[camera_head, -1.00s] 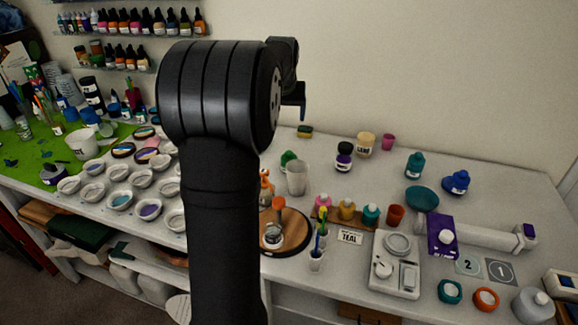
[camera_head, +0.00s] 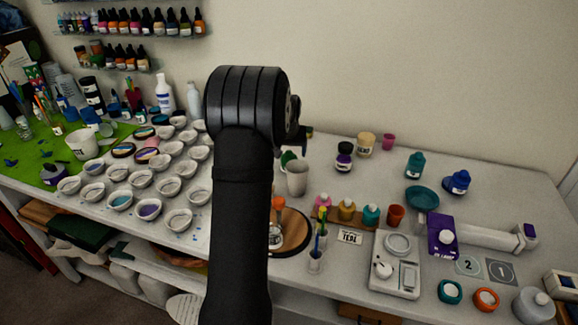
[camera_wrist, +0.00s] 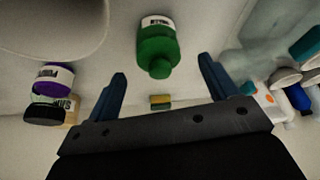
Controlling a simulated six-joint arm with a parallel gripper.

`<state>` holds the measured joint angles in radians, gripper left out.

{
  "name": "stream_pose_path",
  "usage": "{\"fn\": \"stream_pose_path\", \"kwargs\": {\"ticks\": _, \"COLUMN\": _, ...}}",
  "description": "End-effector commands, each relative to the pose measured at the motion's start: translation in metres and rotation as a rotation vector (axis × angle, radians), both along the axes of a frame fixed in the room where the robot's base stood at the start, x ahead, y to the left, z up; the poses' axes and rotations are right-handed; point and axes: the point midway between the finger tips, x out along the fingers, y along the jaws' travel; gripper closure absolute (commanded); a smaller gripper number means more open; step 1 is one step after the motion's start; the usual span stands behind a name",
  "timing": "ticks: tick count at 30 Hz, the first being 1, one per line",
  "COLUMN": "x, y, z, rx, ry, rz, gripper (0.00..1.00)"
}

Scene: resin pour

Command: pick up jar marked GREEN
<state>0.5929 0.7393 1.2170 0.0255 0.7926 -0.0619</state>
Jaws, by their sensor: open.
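The green jar (camera_wrist: 158,52) with a white label shows at the top middle of the wrist view, label upside down. It lies ahead of my gripper (camera_wrist: 164,78), in line with the gap between its two dark blue fingers. The fingers are wide apart with nothing between them, and the jar looks clear of both. In the head view the green jar (camera_head: 287,156) is partly hidden behind my arm and a pale cup. Most of my gripper is hidden behind my arm there.
The pale cup (camera_head: 297,178) stands close beside the green jar. A purple-labelled jar (camera_head: 344,157) and a cream jar (camera_head: 366,145) stand to the right. A yellow sponge (camera_wrist: 160,102) shows beyond the jar. Several bottles (camera_wrist: 297,92) are at the wrist view's right.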

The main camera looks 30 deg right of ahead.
Motion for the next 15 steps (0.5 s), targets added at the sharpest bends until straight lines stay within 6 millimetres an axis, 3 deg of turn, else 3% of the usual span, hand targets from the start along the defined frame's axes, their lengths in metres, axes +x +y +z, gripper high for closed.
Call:
{"fn": "stream_pose_path", "kwargs": {"ticks": 9, "x": 0.007, "y": -0.005, "z": -0.041, "rx": 0.002, "ry": 0.003, "rz": 0.000, "gripper": 0.21}}
{"fn": "stream_pose_path", "kwargs": {"ticks": 15, "x": 0.011, "y": -0.007, "z": -0.049, "rx": -0.001, "ry": -0.001, "rz": 0.000, "gripper": 0.21}}
